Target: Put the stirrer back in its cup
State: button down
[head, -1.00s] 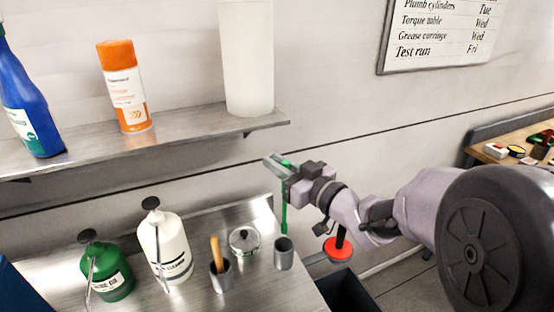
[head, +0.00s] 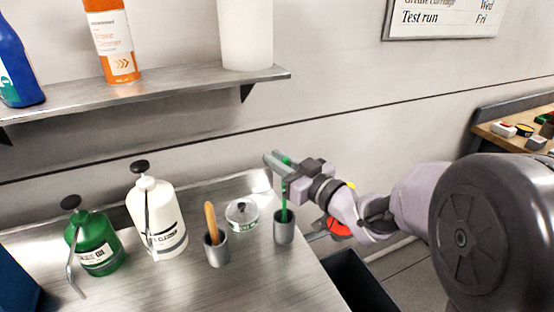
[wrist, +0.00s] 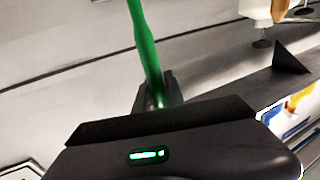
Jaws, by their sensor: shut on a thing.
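The green stirrer (head: 284,200) hangs roughly upright from my gripper (head: 282,164), which is shut on it near its upper part. In the wrist view the stirrer (wrist: 146,45) runs up from between the fingers of my gripper (wrist: 160,95). A grey cup (head: 284,232) stands at the right end of the steel bench, directly below my gripper. The stirrer's lower end is at the cup's mouth; I cannot tell how far inside it is.
Left of the cup are a lidded tin (head: 243,217), another grey cup (head: 217,255) with a wooden-handled tool, a white pump bottle (head: 160,225) and a green one (head: 97,245). A shelf (head: 170,85) with bottles is above. A dark bin (head: 355,285) is right of the bench.

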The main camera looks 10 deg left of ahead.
jog(key=shift+r, duration=0.1)
jog(key=c, duration=1.3)
grip_release()
jog(key=shift+c, duration=0.2)
jog(key=p+v, duration=0.4)
jog(key=v, duration=1.3)
jog(key=shift+d, duration=0.25)
